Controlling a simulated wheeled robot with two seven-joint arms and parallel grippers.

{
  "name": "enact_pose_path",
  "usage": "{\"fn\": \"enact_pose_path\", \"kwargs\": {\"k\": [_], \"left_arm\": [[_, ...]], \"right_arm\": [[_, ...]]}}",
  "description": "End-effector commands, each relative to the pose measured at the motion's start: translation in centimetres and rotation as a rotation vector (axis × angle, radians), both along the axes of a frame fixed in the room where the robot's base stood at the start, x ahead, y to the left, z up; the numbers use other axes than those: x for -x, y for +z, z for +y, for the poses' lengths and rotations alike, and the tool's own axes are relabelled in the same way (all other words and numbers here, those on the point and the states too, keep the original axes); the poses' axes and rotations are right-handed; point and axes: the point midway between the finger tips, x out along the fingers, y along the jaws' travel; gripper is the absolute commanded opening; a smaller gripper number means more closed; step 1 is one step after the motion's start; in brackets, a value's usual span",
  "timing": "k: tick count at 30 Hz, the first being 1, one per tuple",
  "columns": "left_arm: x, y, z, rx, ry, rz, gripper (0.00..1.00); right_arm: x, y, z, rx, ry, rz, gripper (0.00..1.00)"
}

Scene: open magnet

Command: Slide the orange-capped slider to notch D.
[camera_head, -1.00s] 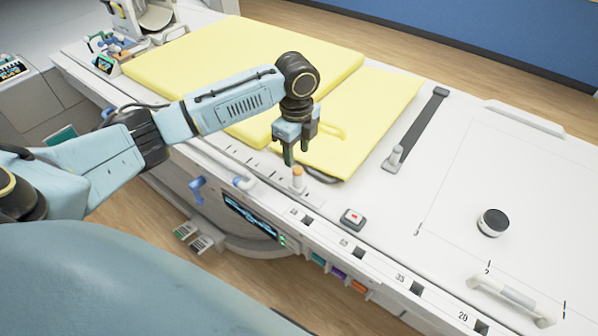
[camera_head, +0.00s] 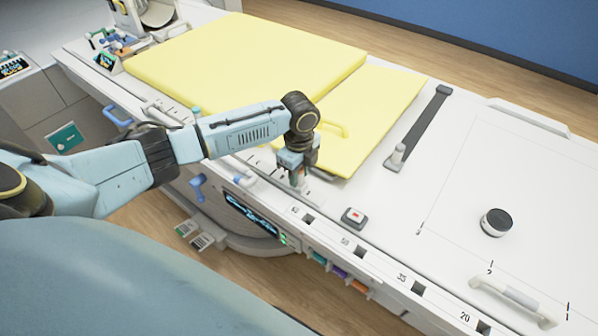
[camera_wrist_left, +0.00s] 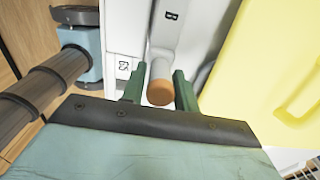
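The orange-capped slider (camera_wrist_left: 160,92) shows in the left wrist view as a pale post with an orange end. A printed letter B (camera_wrist_left: 171,16) stands beside its track. My left gripper (camera_wrist_left: 159,84) has one green finger on each side of the slider, apart and around the cap, with a small gap on the left; whether the right finger touches cannot be told. In the head view my left gripper (camera_head: 295,178) is down at the white deck's front edge and mostly hides the slider. Notch D cannot be made out. My right gripper is not in view.
A yellow pad (camera_head: 372,115) lies just behind the gripper. Blue levers (camera_head: 198,187) stick out at the front.

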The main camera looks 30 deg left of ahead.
Motion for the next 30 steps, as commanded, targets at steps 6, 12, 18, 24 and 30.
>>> {"fn": "enact_pose_path", "kwargs": {"k": [6, 12, 18, 24, 30], "left_arm": [[0.0, 0.0, 0.0, 0.000, 0.000, 0.000, 0.01], [0.0, 0.1, 0.0, 0.000, 0.001, 0.000, 0.00], [-0.1, 0.1, 1.2, -0.002, 0.005, 0.001, 0.00], [-0.4, 0.2, 5.1, -0.003, 0.008, 0.002, 0.00], [-0.9, 0.0, 11.5, -0.004, 0.012, 0.001, 0.00]], "right_arm": [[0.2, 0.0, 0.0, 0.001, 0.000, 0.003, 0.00], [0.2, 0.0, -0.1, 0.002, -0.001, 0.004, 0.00], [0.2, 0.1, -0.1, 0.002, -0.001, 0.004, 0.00], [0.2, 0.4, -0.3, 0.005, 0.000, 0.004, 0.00], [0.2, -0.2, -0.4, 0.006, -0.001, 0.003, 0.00]]}}
